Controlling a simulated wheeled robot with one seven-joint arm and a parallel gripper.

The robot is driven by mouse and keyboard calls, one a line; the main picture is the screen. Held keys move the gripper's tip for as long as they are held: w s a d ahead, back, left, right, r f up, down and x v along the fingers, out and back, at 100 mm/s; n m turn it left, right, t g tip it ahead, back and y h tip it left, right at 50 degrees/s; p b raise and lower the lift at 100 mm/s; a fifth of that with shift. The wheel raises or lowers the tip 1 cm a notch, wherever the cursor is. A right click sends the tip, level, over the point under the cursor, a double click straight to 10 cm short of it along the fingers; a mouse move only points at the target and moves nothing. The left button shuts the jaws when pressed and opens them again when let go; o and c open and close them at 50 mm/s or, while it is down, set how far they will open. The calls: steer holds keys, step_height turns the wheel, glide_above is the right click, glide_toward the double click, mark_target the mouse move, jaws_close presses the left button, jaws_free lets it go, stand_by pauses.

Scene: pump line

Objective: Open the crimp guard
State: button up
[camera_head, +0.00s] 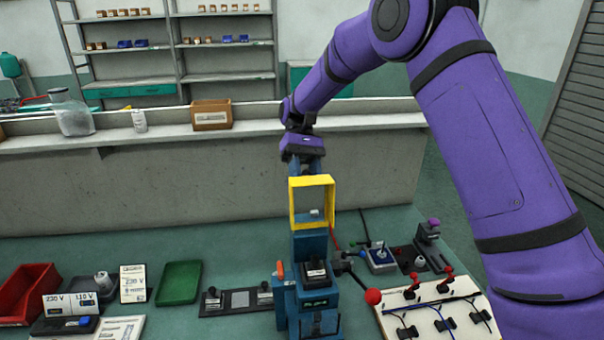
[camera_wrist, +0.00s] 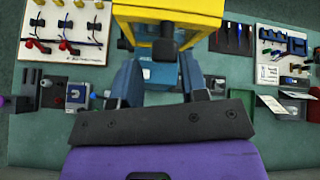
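The crimp guard (camera_head: 296,205) is a yellow rectangular frame. It stands upright at the top of the blue crimp press (camera_head: 308,245), above a black block on the press. My gripper (camera_head: 304,170) points down just behind the guard's upper edge in the head view. In the wrist view my gripper (camera_wrist: 160,68) shows two blue-grey fingers apart, with part of the blue press visible between and beyond them. The guard (camera_wrist: 190,19) crosses the top of that view, close past the fingertips. I cannot tell whether a finger touches it. The gripper holds nothing visible.
A lever with a red ball (camera_head: 373,297) sticks out right of the press. A white board (camera_head: 440,318) with red-handled clamps and wires lies at right. A green tray (camera_head: 179,283), red bin (camera_head: 28,292) and voltage sign stand at left. A concrete ledge (camera_head: 240,127) runs behind.

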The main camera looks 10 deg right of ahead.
steer(key=shift+o, duration=0.9)
steer(key=shift+d, duration=0.3)
steer(key=shift+a+r, duration=0.1)
steer(key=shift+a, duration=0.05)
steer(key=shift+w+a, duration=0.1)
steer(key=shift+a, duration=0.05)
steer(key=v, duration=0.7)
steer(key=shift+w+r, duration=0.15)
